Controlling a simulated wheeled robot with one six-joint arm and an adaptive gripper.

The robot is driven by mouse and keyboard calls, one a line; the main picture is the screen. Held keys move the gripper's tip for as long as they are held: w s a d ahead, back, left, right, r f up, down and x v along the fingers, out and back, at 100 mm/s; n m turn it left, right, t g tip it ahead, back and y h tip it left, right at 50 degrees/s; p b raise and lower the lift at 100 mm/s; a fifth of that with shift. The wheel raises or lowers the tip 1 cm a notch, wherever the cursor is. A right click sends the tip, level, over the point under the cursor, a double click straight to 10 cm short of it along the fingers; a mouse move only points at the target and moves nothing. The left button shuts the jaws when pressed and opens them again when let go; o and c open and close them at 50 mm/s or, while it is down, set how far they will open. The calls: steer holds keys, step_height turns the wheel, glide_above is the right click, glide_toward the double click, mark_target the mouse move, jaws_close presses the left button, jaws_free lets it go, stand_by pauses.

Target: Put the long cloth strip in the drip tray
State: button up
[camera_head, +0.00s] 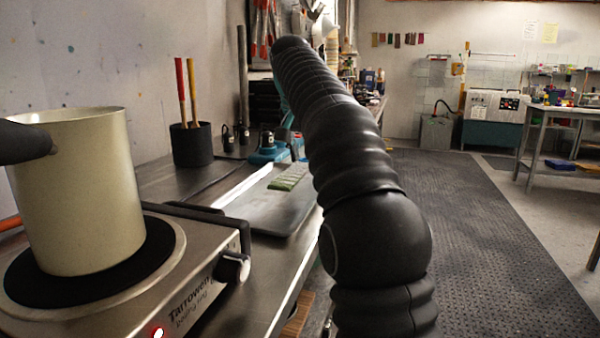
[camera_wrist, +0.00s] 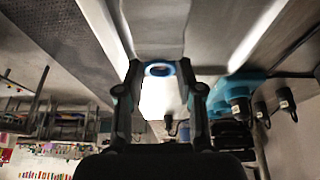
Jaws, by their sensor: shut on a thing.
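A pale green strip (camera_head: 288,177), apparently the cloth strip, lies on a flat grey tray (camera_head: 262,212), apparently the drip tray, on the bench. In the wrist view my gripper (camera_wrist: 164,76) has its fingers on either side of a pale thing with a blue rim (camera_wrist: 160,69). I cannot tell clearly what this held thing is. The green strip is not clearly seen in the wrist view. In the head view my black ribbed arm crosses the middle and largely hides the gripper.
A cream pot (camera_head: 75,195) stands on a hot plate (camera_head: 185,265) at the front left. A dark cup with two sticks (camera_head: 192,145), small dark bottles (camera_head: 227,138) and a teal device (camera_head: 265,157) stand farther along the bench. The floor at right (camera_head: 460,220) is clear.

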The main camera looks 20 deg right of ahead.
mark_target(299, 163)
steer(key=shift+w+a+f, duration=0.3)
steer(key=shift+a+f, duration=0.15)
steer(key=shift+f+b, duration=0.85)
steer(key=shift+f, duration=1)
steer(key=shift+f, duration=0.1)
steer(key=o, duration=1)
steer(key=p+v, duration=0.1)
steer(key=v, duration=1.1)
steer(key=shift+d+p, duration=0.1)
steer(key=shift+p, duration=0.3)
steer(key=shift+s, duration=0.1)
